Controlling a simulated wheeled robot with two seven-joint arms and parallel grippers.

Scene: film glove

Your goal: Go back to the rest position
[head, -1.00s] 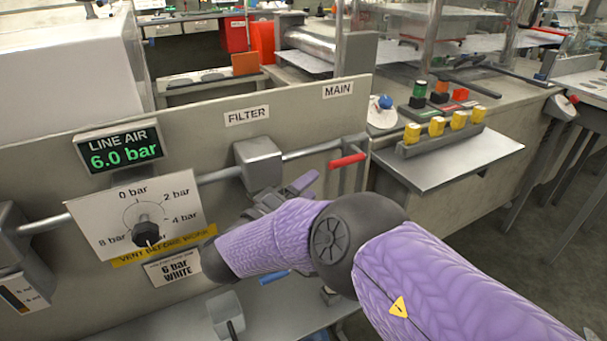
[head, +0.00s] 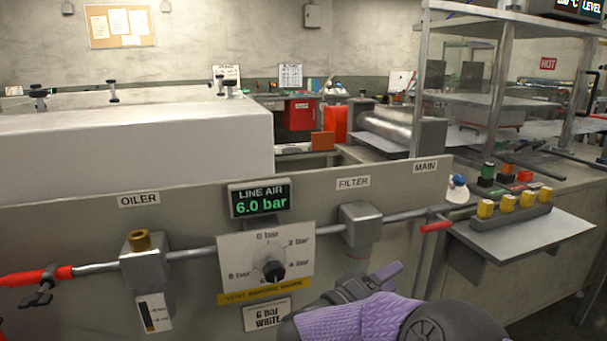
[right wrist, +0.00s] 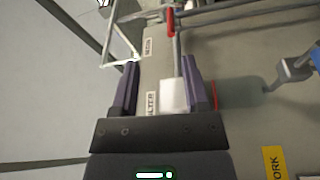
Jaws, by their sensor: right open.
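My right gripper (head: 374,279) shows at the lower middle of the head view, its arm in a purple quilted sleeve coming from the bottom. It is in front of the panel, below the grey filter block (head: 361,225). In the right wrist view its two purple fingers (right wrist: 156,88) stand apart with a gap between them. The grey filter block (right wrist: 173,95) shows beyond that gap; I see nothing held. My left gripper is not in view.
The panel (head: 100,215) carries a pressure dial (head: 268,258), a LINE AIR display (head: 260,199) reading 6.0 bar and a pipe with a red handle (head: 436,226). A shelf with yellow knobs (head: 507,202) stands at the right. A white box (head: 130,150) is behind the panel.

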